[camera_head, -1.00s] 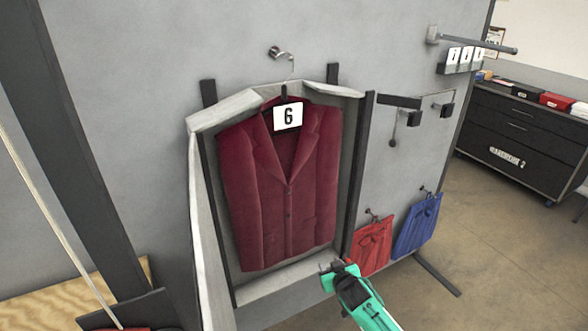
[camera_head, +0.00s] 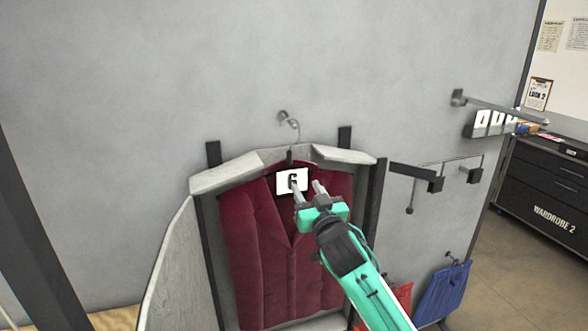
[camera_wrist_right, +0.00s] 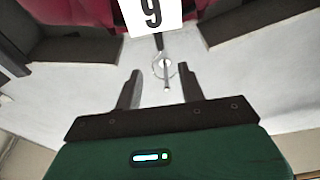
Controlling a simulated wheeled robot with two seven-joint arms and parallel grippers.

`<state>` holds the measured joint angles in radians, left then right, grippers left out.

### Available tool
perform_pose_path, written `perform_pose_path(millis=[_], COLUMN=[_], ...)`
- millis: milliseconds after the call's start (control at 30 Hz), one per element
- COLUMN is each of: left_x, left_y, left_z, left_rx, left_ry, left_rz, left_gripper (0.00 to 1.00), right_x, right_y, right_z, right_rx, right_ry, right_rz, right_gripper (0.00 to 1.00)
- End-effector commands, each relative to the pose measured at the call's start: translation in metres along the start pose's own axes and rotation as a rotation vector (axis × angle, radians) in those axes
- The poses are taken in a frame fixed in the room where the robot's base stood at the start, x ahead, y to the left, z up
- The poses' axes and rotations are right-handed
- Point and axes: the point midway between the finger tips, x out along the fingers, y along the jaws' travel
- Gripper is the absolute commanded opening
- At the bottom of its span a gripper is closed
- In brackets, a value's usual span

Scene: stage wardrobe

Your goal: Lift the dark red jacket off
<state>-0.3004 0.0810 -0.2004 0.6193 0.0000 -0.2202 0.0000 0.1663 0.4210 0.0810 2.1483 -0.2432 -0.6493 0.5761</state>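The dark red jacket (camera_head: 262,255) hangs in a shallow grey case (camera_head: 225,176) on the grey panel. Its hanger hook (camera_head: 297,130) goes up to a metal wall hook (camera_head: 283,117). A white tag (camera_head: 291,181) marked 6 hangs at the collar; it shows inverted in the right wrist view (camera_wrist_right: 152,12). My right gripper (camera_head: 307,187) is in front of the upper jacket, beside the tag, fingers apart. In the right wrist view the open fingers (camera_wrist_right: 160,80) have the hanger's hook (camera_wrist_right: 166,72) between and beyond them; contact is not clear. My left gripper is not in view.
Red (camera_head: 402,297) and blue (camera_head: 446,290) garments hang at lower right. A rail (camera_head: 500,104) with white number cards and a smaller rack (camera_head: 436,176) stick out from the panel. A dark drawer cabinet (camera_head: 545,190) stands at far right.

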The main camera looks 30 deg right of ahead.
Motion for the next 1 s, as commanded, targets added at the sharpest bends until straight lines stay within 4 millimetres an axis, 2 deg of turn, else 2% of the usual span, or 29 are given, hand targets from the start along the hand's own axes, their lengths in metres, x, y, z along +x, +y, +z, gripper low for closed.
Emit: perform_pose_path(millis=[233, 600, 1000], left_x=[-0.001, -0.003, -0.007], left_y=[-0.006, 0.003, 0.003], left_z=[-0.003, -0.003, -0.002], left_rx=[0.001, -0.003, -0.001], left_ry=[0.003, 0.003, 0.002], left_rz=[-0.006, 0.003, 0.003], left_gripper=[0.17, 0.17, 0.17], right_x=[0.030, 0.074, 0.122], right_y=[0.001, 0.000, 0.000], right_z=[0.000, 0.001, 0.000], right_rx=[-0.002, -0.003, -0.001], right_ry=[-0.001, -0.002, -0.001], right_rz=[0.001, 0.001, 0.001], right_gripper=[0.40, 0.40, 0.40])
